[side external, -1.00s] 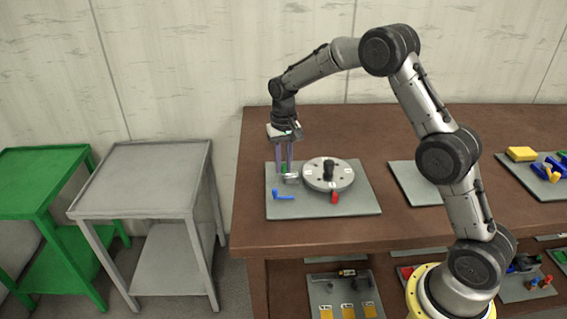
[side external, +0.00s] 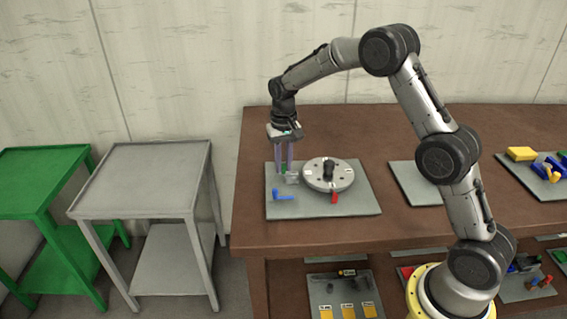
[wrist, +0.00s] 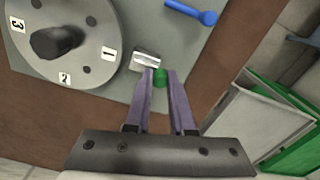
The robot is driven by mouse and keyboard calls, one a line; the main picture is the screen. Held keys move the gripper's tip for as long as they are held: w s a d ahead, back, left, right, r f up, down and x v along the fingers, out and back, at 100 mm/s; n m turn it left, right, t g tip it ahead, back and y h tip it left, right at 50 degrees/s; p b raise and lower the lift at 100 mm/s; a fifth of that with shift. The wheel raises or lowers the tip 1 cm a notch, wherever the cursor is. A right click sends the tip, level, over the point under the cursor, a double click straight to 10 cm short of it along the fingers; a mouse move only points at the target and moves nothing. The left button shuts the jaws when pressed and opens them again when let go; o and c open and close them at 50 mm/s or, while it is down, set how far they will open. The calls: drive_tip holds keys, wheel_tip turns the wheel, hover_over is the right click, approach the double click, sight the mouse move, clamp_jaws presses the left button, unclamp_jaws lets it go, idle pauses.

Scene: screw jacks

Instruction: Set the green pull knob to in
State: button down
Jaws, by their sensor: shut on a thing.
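The green pull knob (wrist: 160,77) sits between the fingertips of my gripper (wrist: 161,73) in the wrist view. My gripper is shut on it, with a purple finger on either side. In the side external view the green knob (side external: 283,168) shows partly behind the fingers of my gripper (side external: 285,171). A small metallic block (wrist: 146,61) stands right beside the knob, and it also shows in the side view (side external: 292,178). The fingers hide part of the knob, and I cannot tell how far it stands out from the block.
A grey round dial (side external: 343,180) with a black knob (side external: 329,169) and numbered marks stands to the right on the grey plate (side external: 310,209). A blue lever (side external: 283,195) and a red part (side external: 335,197) are nearer the front.

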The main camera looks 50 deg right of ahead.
sight(292, 172)
drive_tip(key=shift+r, duration=0.1)
drive_tip(key=shift+s+d, duration=0.85)
drive_tip(key=shift+d, duration=0.1)
drive_tip(key=c, duration=0.8)
unclamp_jaws()
drive_tip(key=shift+o, duration=0.2)
wheel_tip(292, 172, up, 14)
